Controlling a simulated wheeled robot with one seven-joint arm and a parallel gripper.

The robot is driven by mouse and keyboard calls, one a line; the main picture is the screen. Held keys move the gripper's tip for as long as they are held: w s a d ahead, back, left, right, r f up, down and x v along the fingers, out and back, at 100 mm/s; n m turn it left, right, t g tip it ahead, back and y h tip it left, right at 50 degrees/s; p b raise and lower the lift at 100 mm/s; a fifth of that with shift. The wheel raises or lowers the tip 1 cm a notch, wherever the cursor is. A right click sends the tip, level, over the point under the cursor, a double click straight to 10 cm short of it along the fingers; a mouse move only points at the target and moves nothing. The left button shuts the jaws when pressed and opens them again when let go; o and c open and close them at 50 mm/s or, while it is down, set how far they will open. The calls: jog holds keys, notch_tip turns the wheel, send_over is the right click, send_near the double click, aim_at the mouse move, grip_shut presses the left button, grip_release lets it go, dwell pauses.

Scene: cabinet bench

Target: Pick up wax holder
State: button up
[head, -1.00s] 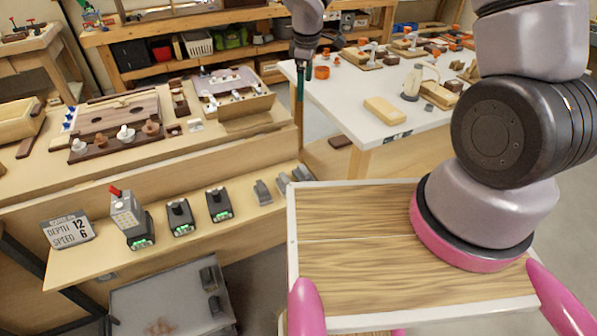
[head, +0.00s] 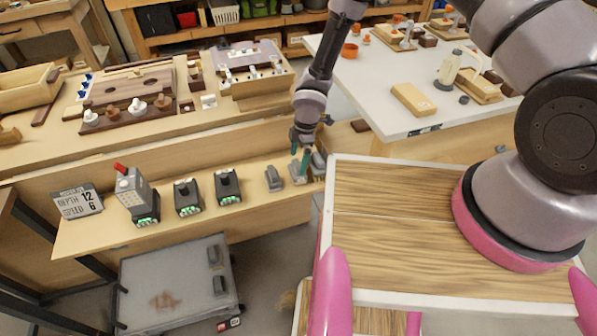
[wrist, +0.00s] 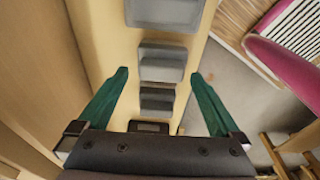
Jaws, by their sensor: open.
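I cannot tell for sure which item is the wax holder; small grey holder-like blocks stand in a row at the right end of the low wooden shelf. In the head view they are a left block (head: 274,179), a middle block (head: 297,173) and a right one (head: 318,163). My gripper (head: 300,161) points down over the middle and right blocks, partly hiding them. In the wrist view my gripper (wrist: 159,78) is open and empty. Between its green fingers show a grey block (wrist: 162,62) and a darker one (wrist: 157,100); another block (wrist: 165,12) is farther up.
Black devices with green lights (head: 187,197) and a depth-and-speed sign (head: 78,202) stand farther left on the shelf (head: 255,222). A workbench with wooden trays is behind it. A white table (head: 372,98) stands at the right rear. A grey cart (head: 180,280) is below.

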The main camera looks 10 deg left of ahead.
aim_at(296, 171)
jog(key=shift+s+a+f, duration=0.1)
jog(key=shift+a+f, duration=0.05)
jog(key=shift+f, duration=0.85)
jog(key=shift+s+a+f, duration=0.1)
jog(key=shift+s+f, duration=0.05)
jog(key=shift+f, duration=0.85)
jog(key=shift+s+a+f, duration=0.1)
jog(key=shift+a+f, duration=0.05)
jog(key=shift+f, duration=0.85)
jog(key=c, duration=1.2)
notch_tip(296, 171, up, 10)
jog(key=shift+r, duration=0.1)
jog(key=o, duration=0.9)
jog(key=c, duration=0.6)
